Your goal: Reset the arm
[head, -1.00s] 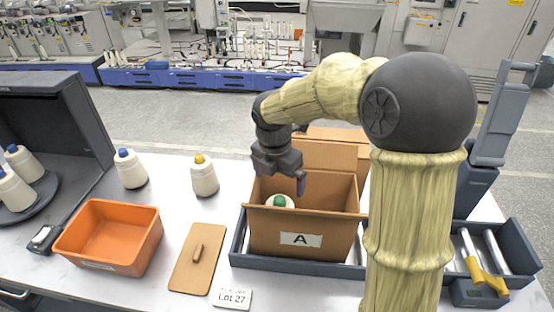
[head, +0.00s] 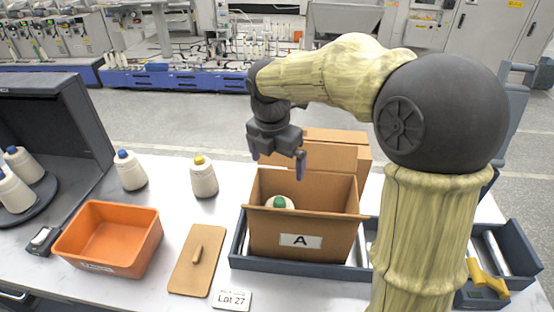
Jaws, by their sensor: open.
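My gripper (head: 278,162) hangs above the open cardboard box marked A, its two fingers apart with nothing between them. The box (head: 270,228) stands in a dark grey tray (head: 290,265). My gripper is clear of both the box and the cone.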

